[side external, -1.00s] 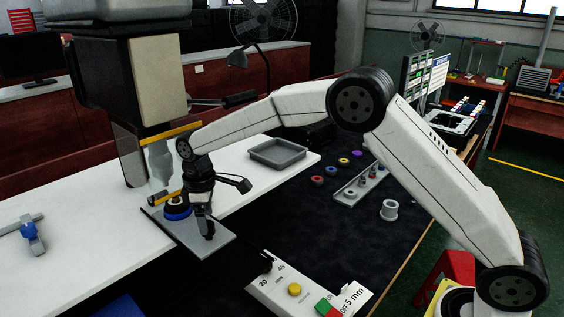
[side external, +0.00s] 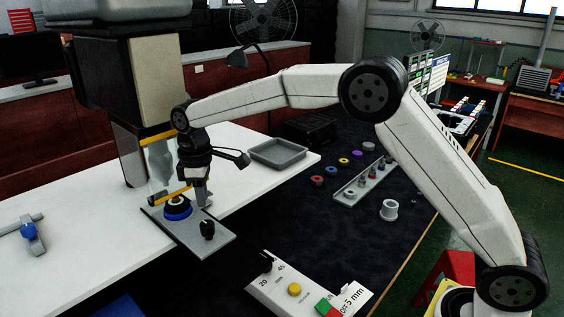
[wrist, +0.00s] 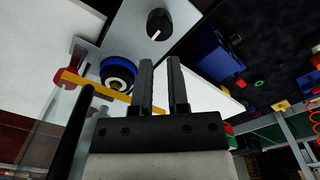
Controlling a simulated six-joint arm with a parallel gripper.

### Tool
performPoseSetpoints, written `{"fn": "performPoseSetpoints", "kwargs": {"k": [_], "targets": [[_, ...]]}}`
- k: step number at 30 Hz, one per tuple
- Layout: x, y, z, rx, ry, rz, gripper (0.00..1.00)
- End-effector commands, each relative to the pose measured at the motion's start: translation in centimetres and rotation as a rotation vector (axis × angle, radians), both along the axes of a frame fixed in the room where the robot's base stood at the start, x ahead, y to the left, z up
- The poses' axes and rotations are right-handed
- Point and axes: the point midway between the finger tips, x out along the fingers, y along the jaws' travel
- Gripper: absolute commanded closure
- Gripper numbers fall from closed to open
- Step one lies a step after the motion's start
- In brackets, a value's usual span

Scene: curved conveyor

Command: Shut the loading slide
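The loading slide is a grey plate (side external: 215,245) reaching out from under the tall machine over the front edge of the white table. A black knob (side external: 207,229) stands on its outer part; it also shows in the wrist view (wrist: 159,24). A blue ring with a dark part in it (side external: 178,211) sits on the plate closer to the machine. My gripper (side external: 204,203) is above the plate, between the ring and the knob and apart from the knob. In the wrist view its two fingers (wrist: 159,64) are apart with nothing between them.
A yellow bar (side external: 170,195) and the machine's post stand close to my gripper. A grey tray (side external: 278,153) sits on the white table. A control box (side external: 300,290) with buttons is in front. Colored rings and a rack (side external: 360,185) lie on the dark mat.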

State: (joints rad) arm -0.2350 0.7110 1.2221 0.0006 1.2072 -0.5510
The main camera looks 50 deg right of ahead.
Motion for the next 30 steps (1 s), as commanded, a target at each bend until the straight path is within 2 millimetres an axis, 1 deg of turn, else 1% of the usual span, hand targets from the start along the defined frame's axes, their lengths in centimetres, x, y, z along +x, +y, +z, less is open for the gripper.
{"fn": "performPoseSetpoints", "kwargs": {"k": [9,10,12,20,23,26,30], "targets": [[0.1,0.0,4.5,0.001,-0.005,0.0,1.0],[0.0,0.0,4.7,0.004,-0.006,-0.006,1.0],[0.0,0.2,4.3,0.02,-0.021,-0.044,1.0],[0.3,0.8,3.8,0.096,-0.097,-0.217,1.0],[0.4,1.0,3.5,0.144,-0.136,-0.32,1.0],[0.4,1.3,3.3,0.211,-0.183,-0.46,1.0],[0.5,1.5,3.1,0.325,-0.249,-0.69,1.0]]}}
